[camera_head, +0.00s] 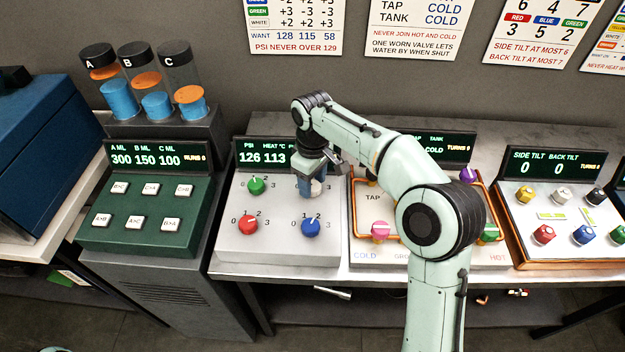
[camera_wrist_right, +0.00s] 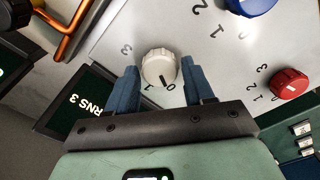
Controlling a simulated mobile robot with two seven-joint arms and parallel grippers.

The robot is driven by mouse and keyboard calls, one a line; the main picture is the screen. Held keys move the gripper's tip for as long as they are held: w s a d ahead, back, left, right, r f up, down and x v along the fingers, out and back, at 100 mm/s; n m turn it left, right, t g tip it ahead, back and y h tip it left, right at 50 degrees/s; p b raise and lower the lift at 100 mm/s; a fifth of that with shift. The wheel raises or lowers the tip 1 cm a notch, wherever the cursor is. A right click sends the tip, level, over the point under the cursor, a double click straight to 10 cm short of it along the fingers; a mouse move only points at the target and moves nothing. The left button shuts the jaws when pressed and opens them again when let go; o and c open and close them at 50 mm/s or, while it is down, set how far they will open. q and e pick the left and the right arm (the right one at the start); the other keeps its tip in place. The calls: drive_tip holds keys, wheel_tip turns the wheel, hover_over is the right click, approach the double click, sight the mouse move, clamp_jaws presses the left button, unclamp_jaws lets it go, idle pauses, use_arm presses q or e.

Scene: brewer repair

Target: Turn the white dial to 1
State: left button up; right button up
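The white dial (camera_head: 317,188) is on the light grey panel under the PSI and HEAT display, mostly hidden by my right gripper (camera_head: 309,185) in the head view. In the right wrist view the white dial (camera_wrist_right: 159,66) sits between the two blue fingers of my right gripper (camera_wrist_right: 163,82). The fingers stand on either side of it with narrow gaps, so the gripper looks open around it. The dial's dark pointer line points toward the printed 0, close to the 1. My left gripper is not in view.
Green (camera_head: 256,185), red (camera_head: 248,225) and blue (camera_head: 311,227) dials share the panel. The display (camera_head: 263,155) reads PSI 126 and HEAT 113. A tap panel (camera_head: 362,245) with an orange rail stands to the right, partly behind my arm. A green button box (camera_head: 140,245) stands left.

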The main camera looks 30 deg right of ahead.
drive_tip(key=c, duration=0.6)
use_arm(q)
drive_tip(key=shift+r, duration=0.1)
use_arm(e)
drive_tip(key=m+p, duration=0.1)
drive_tip(key=m, duration=0.3)
drive_tip(key=shift+r+p, duration=0.1)
drive_tip(key=shift+p, duration=0.3)
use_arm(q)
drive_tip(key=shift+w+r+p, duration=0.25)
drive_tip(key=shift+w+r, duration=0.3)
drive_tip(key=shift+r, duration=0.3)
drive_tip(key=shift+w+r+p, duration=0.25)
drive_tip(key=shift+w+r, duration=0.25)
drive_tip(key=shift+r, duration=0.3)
use_arm(e)
drive_tip(key=shift+m, duration=2.4)
drive_tip(key=o, duration=1)
drive_tip(key=shift+o, duration=0.2)
